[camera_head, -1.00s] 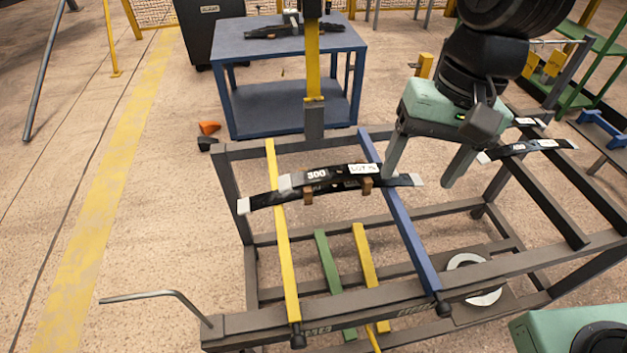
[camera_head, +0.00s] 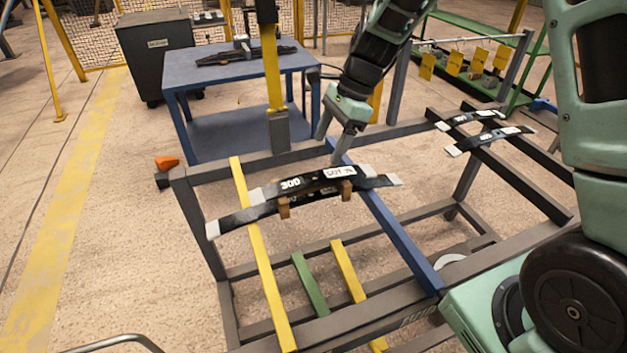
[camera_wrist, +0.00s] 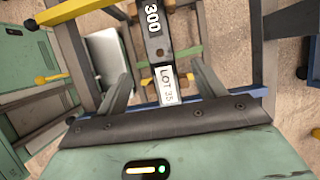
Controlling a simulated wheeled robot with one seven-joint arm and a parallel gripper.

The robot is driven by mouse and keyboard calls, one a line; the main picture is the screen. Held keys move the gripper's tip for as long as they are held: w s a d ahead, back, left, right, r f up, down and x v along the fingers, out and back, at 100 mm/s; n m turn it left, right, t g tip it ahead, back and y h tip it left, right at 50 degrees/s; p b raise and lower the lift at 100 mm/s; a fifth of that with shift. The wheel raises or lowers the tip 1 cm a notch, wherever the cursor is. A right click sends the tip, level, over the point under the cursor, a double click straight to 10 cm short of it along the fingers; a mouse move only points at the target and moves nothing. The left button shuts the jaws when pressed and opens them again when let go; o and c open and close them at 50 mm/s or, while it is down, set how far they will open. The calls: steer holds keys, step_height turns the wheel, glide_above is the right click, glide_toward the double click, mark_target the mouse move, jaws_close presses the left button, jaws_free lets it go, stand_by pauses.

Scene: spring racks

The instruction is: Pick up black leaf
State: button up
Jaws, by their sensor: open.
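A black leaf (camera_head: 308,185) with pale ends, a white "300" and a white lot label lies across a yellow rail and a blue rail of the dark rack. It lies over a longer black leaf (camera_head: 237,217), with small brown blocks by it. My gripper (camera_head: 328,151) is open and empty, above the blue rail and just behind the labelled leaf in the head view. In the wrist view the leaf (camera_wrist: 157,50) runs lengthwise between my two fingers, its lot label near the palm. Whether the fingers reach down beside it is unclear.
The dark rack (camera_head: 205,173) has a yellow rail (camera_head: 262,270) and a blue rail (camera_head: 400,235). More black leaves (camera_head: 488,139) lie on the right rails. A yellow post (camera_head: 271,75) rises behind the leaf. A blue table (camera_head: 180,72) with a dark assembly stands behind.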

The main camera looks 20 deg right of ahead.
mark_target(315, 176)
steer(key=x, duration=0.8)
steer(key=shift+d+f, duration=0.1)
steer(key=shift+f, duration=0.15)
steer(key=c, duration=1.2)
